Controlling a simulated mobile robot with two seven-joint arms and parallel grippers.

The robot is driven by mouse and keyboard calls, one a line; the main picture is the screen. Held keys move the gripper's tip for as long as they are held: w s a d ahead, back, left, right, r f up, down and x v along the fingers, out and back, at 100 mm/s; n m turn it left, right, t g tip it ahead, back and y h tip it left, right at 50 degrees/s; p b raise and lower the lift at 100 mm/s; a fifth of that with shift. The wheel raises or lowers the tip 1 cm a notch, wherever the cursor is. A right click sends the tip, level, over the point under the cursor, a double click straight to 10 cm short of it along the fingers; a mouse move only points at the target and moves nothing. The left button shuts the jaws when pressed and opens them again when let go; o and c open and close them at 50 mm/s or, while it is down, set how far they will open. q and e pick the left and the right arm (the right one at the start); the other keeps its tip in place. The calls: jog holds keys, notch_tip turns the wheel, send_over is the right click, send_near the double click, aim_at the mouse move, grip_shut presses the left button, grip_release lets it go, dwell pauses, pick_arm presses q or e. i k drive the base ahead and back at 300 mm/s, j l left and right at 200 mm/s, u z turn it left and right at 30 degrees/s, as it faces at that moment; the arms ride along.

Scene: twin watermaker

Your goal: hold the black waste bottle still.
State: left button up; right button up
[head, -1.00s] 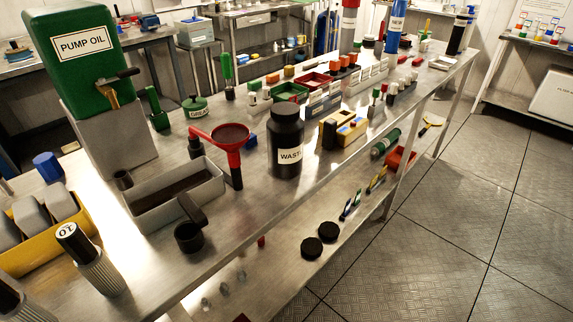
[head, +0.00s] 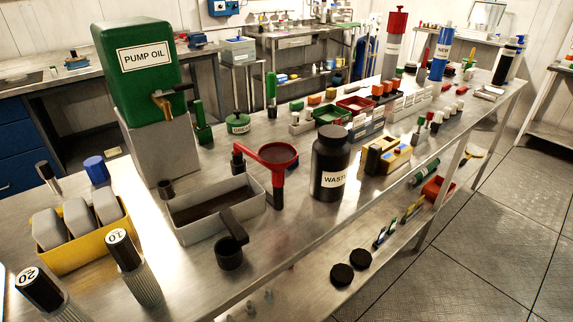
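The black waste bottle (head: 330,165) stands upright on the steel bench, right of the middle of the head view. Its white label reads WASTE, partly turned to the right, and its black cap looks on. Nothing is touching it that I can see. The red funnel (head: 278,155) with its handle stands just left of it. Neither of my grippers shows in the head view.
A grey tray (head: 189,234) and a black cup with a handle (head: 229,255) lie left of the bottle. The green pump oil can (head: 140,85) stands on a grey block behind. A yellow-black block (head: 386,156) sits right of the bottle. Bare bench lies in front of it.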

aim_at(329, 165)
jog(key=u, duration=1.55)
jog(key=k+l+u, duration=0.1)
jog(key=u, duration=0.25)
jog(key=k+l, duration=0.85)
jog(key=l, duration=0.25)
